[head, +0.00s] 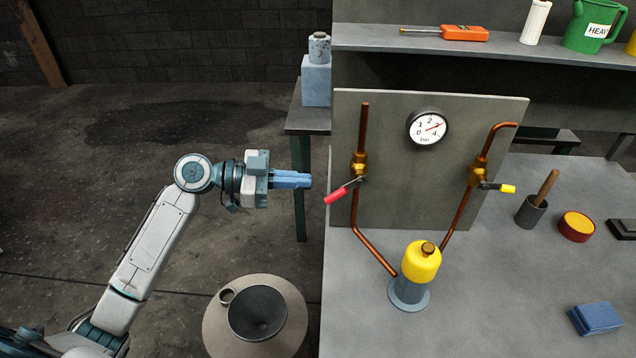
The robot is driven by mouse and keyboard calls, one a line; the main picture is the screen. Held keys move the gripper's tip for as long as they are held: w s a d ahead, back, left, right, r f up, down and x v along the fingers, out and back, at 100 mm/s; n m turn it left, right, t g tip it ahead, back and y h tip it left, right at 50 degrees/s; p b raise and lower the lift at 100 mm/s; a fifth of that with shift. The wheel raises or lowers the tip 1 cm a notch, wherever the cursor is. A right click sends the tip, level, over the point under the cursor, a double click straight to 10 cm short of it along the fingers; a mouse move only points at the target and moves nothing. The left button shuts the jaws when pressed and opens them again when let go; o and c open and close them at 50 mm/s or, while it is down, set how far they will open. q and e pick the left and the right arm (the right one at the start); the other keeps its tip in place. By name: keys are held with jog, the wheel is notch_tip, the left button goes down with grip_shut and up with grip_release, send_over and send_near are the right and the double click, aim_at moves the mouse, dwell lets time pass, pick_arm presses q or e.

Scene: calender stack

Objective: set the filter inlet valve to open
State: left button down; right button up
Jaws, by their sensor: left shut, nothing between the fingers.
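Two brass valves sit on copper pipes on a grey upright panel (410,190). The left valve (359,165) has a lever with a red grip (336,195), slanting down and left across its pipe. The right valve (475,175) has a lever with a yellow grip (508,189), pointing right. Both pipes run down toward a filter with a yellow top (422,262) and blue-grey body. No label shows which valve is the inlet. My left gripper (309,181) is shut and empty, a little left of the red grip and apart from it. My right gripper is not in view.
A pressure gauge (428,127) is on the panel. A shelf (480,48) runs above.

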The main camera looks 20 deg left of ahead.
aim_at(338, 191)
pick_arm(q)
jog(key=shift+w+d+f+p, duration=0.35)
jog(key=shift+d+f+p, duration=0.15)
jog(key=shift+d+f, duration=0.15)
jog(key=shift+w+d+f+p, duration=0.4)
jog(key=shift+d+f+p, duration=0.1)
jog(key=shift+d, duration=0.1)
jog(key=shift+w+d+f+p, duration=0.35)
jog(key=shift+d+f+p, duration=0.1)
jog(key=shift+d+f, duration=0.2)
